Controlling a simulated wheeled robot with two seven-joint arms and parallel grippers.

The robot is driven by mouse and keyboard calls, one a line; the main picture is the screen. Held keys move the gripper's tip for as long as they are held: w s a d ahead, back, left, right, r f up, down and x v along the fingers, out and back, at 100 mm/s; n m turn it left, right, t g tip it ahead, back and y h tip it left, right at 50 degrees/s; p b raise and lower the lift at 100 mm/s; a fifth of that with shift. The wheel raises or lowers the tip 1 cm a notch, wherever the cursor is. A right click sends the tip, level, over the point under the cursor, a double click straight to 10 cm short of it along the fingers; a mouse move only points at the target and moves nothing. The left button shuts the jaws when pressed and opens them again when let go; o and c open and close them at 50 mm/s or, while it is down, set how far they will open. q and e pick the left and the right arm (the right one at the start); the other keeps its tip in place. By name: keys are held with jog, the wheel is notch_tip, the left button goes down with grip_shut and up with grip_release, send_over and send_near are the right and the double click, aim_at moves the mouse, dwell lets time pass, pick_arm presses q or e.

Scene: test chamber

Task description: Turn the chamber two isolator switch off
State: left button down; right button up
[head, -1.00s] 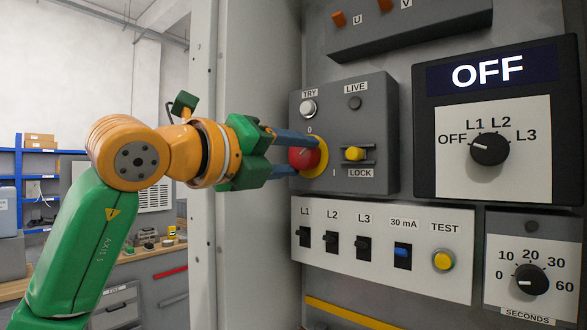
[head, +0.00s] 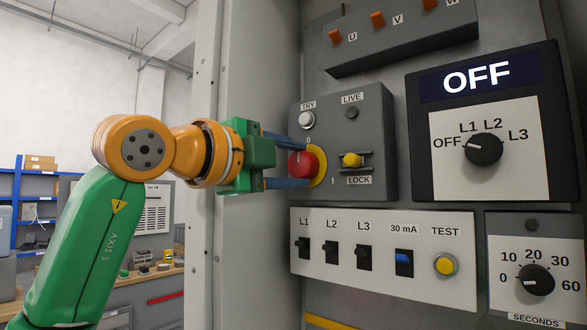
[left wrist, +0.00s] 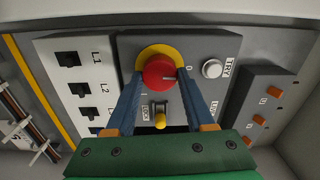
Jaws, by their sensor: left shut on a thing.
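The isolator switch is a red round knob (head: 301,165) on a yellow disc (head: 319,166), on a grey box (head: 375,130) with marks 0 and I. The knob also shows in the left wrist view (left wrist: 159,72), its pale mark pointing roughly towards the 0. My left gripper (head: 298,164) is shut on the knob, one finger on each side; the fingers flank it in the left wrist view (left wrist: 160,78) too. A yellow LOCK slider (head: 352,160) sits right of the knob. My right gripper is not in view.
A TRY button (head: 307,120) is close above the knob. Breaker switches (head: 331,250) and a TEST button (head: 445,265) are below. A selector (head: 484,148) stands under a display reading OFF (head: 476,78). The cabinet's side wall (head: 245,80) is close behind my gripper.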

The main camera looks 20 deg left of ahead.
pick_arm(q)
jog(key=shift+n, duration=0.5)
jog(key=shift+c, duration=1.3)
grip_release()
jog(key=shift+a, duration=0.1)
jog(key=b+v, duration=0.3)
jog(key=v, duration=0.4)
